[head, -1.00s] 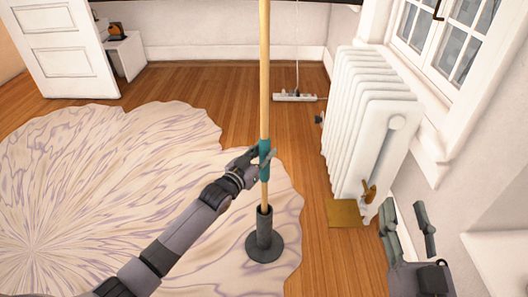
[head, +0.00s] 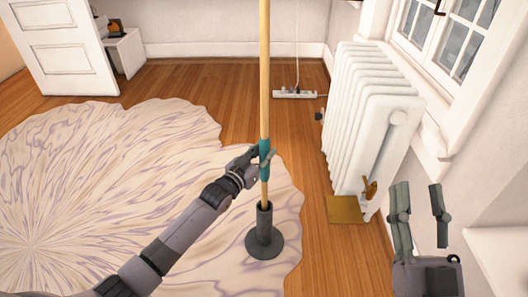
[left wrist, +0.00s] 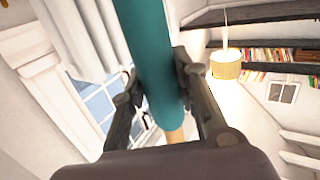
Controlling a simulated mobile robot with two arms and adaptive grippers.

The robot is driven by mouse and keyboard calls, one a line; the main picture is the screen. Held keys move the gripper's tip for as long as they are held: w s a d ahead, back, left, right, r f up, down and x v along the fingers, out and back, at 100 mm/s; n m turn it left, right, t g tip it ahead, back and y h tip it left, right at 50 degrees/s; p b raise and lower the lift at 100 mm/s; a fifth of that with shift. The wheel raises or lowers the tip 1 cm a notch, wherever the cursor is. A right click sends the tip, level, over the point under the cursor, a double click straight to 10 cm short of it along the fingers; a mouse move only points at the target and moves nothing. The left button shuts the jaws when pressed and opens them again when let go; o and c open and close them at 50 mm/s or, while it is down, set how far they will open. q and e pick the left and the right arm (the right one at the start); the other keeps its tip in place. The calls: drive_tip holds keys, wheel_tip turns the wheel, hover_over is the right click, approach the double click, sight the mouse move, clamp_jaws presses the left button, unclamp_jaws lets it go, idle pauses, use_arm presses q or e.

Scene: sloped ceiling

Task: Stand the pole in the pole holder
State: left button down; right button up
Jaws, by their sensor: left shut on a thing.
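The pole (head: 264,80) is a long wooden stick with a teal band, standing about upright in the middle of the head view; its top runs out of the picture. The dark pole holder (head: 264,243) is a round base with a short tube, on the rug's right edge. The pole's lower end is inside the tube's mouth; how deep it sits is hidden. My left gripper (head: 262,157) is shut on the teal band, which also fills the middle of the left wrist view (left wrist: 155,60). My right gripper (head: 420,215) is open and empty at the lower right.
A white radiator (head: 372,120) stands right of the pole, with a brass plate (head: 345,209) on the floor by it. The marbled rug (head: 110,190) covers the left floor. A white power strip (head: 295,94) lies farther back. Wooden floor between is clear.

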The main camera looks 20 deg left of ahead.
use_arm(q)
drive_tip(key=c, duration=1.4)
unclamp_jaws()
drive_tip(key=shift+r, duration=0.1)
drive_tip(key=shift+o, duration=1.1)
drive_tip(key=shift+f, duration=0.2)
drive_tip(key=v, duration=1.2)
drive_tip(key=shift+r, duration=0.15)
